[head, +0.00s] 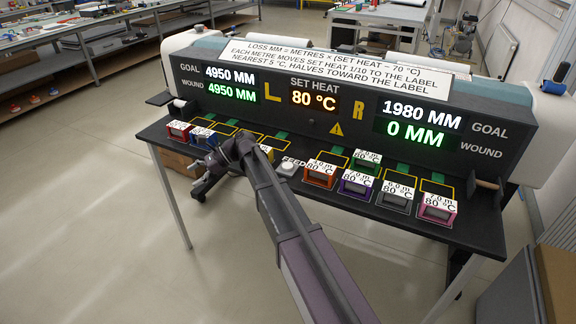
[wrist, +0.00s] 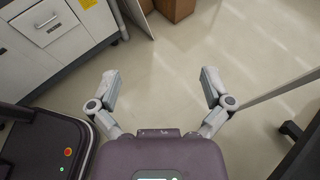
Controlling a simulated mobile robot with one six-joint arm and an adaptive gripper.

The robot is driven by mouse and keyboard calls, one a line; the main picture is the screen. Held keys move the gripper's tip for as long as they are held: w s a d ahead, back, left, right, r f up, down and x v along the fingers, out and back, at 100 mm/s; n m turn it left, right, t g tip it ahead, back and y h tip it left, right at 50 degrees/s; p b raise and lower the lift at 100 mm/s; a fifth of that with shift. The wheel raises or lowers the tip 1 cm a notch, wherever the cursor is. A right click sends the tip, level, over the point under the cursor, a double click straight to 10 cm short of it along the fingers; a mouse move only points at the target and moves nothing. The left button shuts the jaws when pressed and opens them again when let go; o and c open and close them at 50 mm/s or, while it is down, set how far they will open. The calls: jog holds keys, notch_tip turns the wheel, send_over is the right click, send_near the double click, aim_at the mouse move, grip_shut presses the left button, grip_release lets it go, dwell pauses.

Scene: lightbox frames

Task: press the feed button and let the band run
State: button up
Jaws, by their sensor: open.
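The feed button (head: 287,168) is a pale round knob beside the word FEED, in the middle of the dark table's front part. The dark console (head: 335,130) behind shows L goal 4950 MM and wound 4950 MM, set heat 80 °C, R goal 1980 MM and wound 0 MM. My gripper (head: 208,165) is left of the button, near the table's front edge, with my arm passing close by the button. In the wrist view my gripper (wrist: 160,85) is open and empty, with bare floor between its fingers. The button is not in the wrist view.
Red (head: 178,131), blue (head: 203,138) and partly hidden yellow (head: 266,153) boxes stand left. Orange (head: 320,174), green (head: 366,161), purple (head: 355,186), grey (head: 396,196) and pink (head: 438,208) boxes stand right. Readable labels say 80 °C. Yellow outlines mark the table.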

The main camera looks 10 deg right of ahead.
grip_shut()
dwell(1.3)
